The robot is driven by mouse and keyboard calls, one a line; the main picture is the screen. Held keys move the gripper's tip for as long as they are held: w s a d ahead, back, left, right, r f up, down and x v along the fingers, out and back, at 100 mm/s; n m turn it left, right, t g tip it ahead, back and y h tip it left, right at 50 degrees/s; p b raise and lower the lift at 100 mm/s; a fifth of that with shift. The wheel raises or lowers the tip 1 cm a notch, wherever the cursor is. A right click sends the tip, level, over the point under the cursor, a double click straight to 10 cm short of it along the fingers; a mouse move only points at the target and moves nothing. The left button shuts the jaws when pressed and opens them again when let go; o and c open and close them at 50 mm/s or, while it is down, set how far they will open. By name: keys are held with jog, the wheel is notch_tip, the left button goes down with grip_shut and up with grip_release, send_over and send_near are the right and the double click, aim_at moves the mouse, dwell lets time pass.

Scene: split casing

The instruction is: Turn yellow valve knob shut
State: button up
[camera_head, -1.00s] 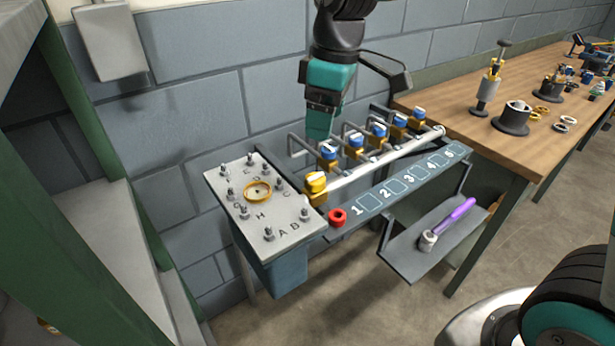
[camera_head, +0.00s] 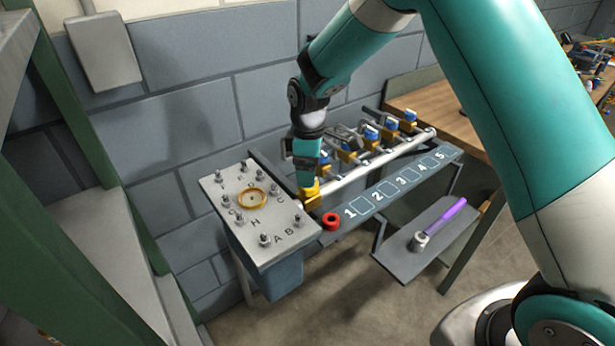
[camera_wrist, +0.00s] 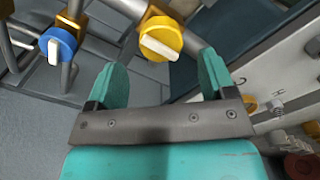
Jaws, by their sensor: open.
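The yellow valve knob (camera_head: 309,191) sits at the near left end of the white pipe, next to the lettered box. In the wrist view the yellow knob (camera_wrist: 160,38) faces me, with a white bar slanting across its face. My gripper (camera_wrist: 162,72) is open, its two teal fingers pointing toward the knob. The knob appears between and slightly beyond the fingertips; I see no contact. In the head view my gripper (camera_head: 306,172) is directly above the knob and partly covers it.
A blue valve knob (camera_wrist: 58,45) is close to the left finger in the wrist view. More blue-knob valves line the pipe (camera_head: 350,180). The lettered box (camera_head: 262,226) with studs and a yellow ring is at left.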

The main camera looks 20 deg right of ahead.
aim_at(308, 192)
jog(key=shift+f+p, duration=0.3)
jog(key=shift+f, duration=1.85)
jog(key=c, duration=0.9)
jog(key=shift+c, duration=0.2)
